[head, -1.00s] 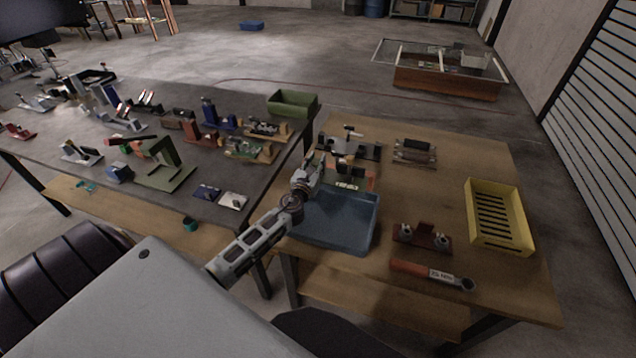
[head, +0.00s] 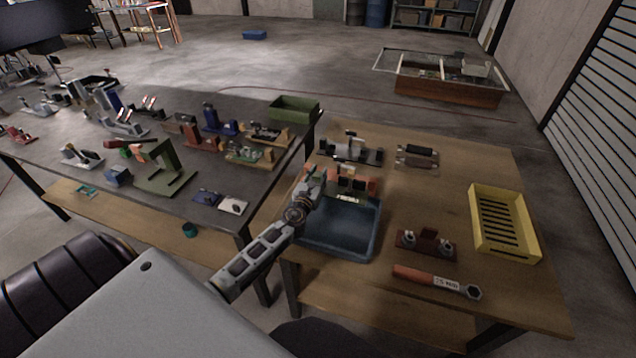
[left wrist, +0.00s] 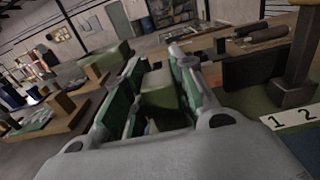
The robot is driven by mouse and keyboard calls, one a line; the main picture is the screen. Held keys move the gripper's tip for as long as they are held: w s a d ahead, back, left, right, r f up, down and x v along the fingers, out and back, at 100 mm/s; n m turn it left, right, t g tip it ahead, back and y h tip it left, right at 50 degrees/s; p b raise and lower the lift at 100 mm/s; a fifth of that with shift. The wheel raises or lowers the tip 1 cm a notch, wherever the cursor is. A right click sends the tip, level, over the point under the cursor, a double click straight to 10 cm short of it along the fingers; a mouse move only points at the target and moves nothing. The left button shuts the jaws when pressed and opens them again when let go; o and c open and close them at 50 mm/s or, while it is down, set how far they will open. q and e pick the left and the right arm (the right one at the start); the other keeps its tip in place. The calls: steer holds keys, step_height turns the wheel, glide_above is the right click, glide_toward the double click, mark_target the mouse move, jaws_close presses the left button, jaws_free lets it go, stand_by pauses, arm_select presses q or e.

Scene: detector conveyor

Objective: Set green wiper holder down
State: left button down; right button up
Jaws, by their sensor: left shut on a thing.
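My left gripper (head: 318,182) is above the left back part of the blue tray (head: 370,240) in the head view. In the left wrist view its green-padded fingers (left wrist: 158,88) are shut on an olive-green block-like piece (left wrist: 160,92), which I take to be the green wiper holder. Its lower part is hidden by the fingers and the gripper body. In the head view the held piece cannot be made out, so I cannot tell whether it touches anything below. My right gripper is not in view.
An orange-red fixture (head: 362,182) stands just behind the tray. A red-brown stand (head: 426,243), a torque wrench (head: 437,281) and a yellow crate (head: 532,246) are to the right. A green bin (head: 295,110) is on the grey table.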

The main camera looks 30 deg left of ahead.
arm_select(q)
steer(key=shift+f+b, duration=0.65)
steer(key=shift+f, duration=0.7)
steer(key=shift+f, duration=0.1)
steer(key=c, duration=1.2)
jaws_free()
